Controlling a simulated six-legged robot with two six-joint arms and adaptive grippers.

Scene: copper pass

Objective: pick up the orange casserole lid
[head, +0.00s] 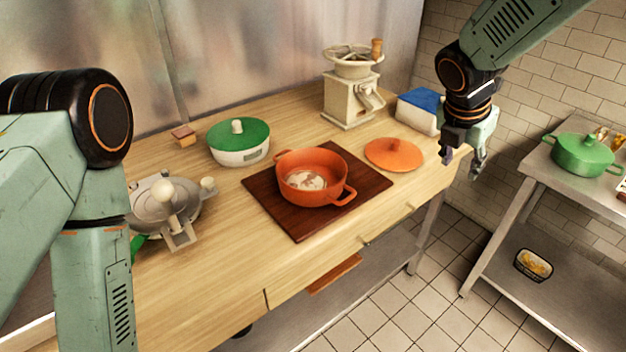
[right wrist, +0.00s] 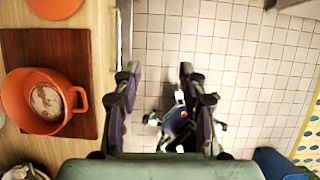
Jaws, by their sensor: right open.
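The orange casserole lid (head: 394,156) lies flat on the wooden counter, to the right of the dark board, with its small knob up. In the right wrist view part of the lid (right wrist: 55,8) shows at the top left, cut by the edge. My right gripper (head: 462,164) is open and empty, at the counter's right end, to the right of the lid and apart from it. The orange casserole (head: 315,192) stands open on the dark board (head: 370,186). My left gripper is out of view.
A cream grinder (head: 350,102) and a blue-and-white box (head: 418,108) stand behind the lid. A green-lidded pot (head: 238,146) and a grey press (head: 162,207) stand to the left. A metal table (head: 545,171) with a green pot (head: 582,155) is across a gap.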

